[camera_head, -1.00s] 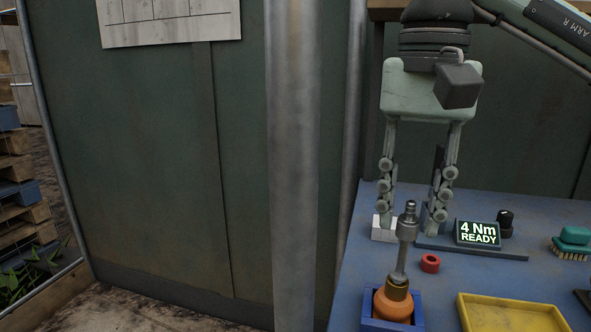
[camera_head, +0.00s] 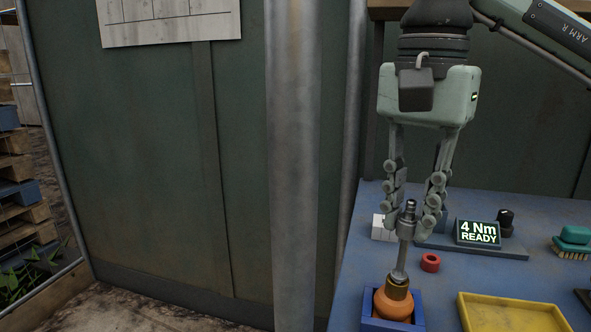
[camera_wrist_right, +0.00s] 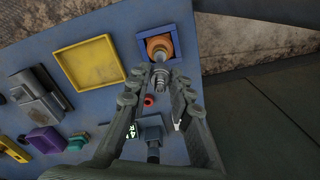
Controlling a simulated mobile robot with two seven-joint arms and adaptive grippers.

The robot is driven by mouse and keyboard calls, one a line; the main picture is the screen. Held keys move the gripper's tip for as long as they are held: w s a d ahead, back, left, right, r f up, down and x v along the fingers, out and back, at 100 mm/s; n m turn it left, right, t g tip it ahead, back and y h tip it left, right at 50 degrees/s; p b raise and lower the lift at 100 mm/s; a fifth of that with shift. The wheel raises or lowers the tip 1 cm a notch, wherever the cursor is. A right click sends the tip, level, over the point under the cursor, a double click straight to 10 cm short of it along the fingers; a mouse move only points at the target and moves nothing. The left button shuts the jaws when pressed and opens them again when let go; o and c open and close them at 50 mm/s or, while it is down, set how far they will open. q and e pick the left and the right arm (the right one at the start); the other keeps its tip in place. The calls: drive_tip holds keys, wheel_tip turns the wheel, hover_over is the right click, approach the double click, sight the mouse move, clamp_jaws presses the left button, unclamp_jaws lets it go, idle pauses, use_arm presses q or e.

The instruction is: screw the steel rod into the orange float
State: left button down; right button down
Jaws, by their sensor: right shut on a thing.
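The orange float (camera_head: 394,303) sits in a blue square holder (camera_head: 369,322) near the table's left front; the wrist view shows the float (camera_wrist_right: 157,45) too. The steel rod (camera_head: 402,262) stands nearly upright on the float, its lower end in the float's brass-coloured collar (camera_head: 397,282). How deep it sits in the collar is hidden. My left gripper is not in view.
A red ring (camera_head: 430,262) lies just right of the rod. A yellow tray (camera_head: 466,312) is at the front right. Behind stands a display reading "4 Nm READY" (camera_head: 478,233), with a black knob beside it. A green brush (camera_head: 573,243) lies at the right edge.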

drive_tip(key=shift+m, duration=0.5)
drive_tip(key=m, duration=0.4)
drive_tip(key=shift+m, duration=0.4)
drive_tip(key=m, duration=0.5)
drive_tip(key=m, duration=0.5)
